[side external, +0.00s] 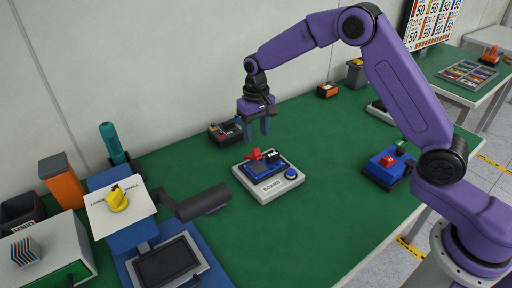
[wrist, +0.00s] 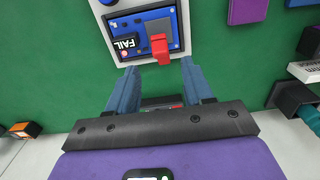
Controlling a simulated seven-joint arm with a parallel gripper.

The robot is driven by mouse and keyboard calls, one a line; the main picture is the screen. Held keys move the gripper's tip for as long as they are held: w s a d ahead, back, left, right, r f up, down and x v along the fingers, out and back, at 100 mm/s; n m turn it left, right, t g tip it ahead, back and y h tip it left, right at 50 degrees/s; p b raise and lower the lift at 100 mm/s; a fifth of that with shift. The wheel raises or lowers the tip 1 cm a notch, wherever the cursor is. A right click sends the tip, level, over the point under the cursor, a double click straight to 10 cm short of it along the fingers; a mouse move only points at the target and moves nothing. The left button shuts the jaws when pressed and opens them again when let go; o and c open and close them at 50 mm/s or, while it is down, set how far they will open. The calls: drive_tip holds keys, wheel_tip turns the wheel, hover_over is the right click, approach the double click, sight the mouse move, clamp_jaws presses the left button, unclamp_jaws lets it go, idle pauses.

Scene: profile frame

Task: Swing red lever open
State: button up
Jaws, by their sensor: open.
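The red lever (side external: 255,154) sits on the blue fixture (side external: 268,171), which is mounted on a pale base marked BOARD (side external: 272,188). In the wrist view the red lever (wrist: 160,47) stands near the top, at the edge of the blue fixture (wrist: 141,32) next to a grey plate. My gripper (side external: 257,135) is above the table, just behind and above the lever. Its blue fingers are apart and empty. In the wrist view my gripper's fingertips (wrist: 158,70) lie either side of the lever's lower end in the picture. I cannot tell whether they touch it.
A blue button (side external: 291,173) is on the base's right corner, and a black FAIL label (wrist: 124,42) is beside the lever. A dark box (side external: 225,133) stands close behind the fixture. A grey cylinder arm (side external: 203,201) is to the left.

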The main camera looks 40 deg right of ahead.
drive_tip(key=shift+f, duration=3.15)
clamp_jaws()
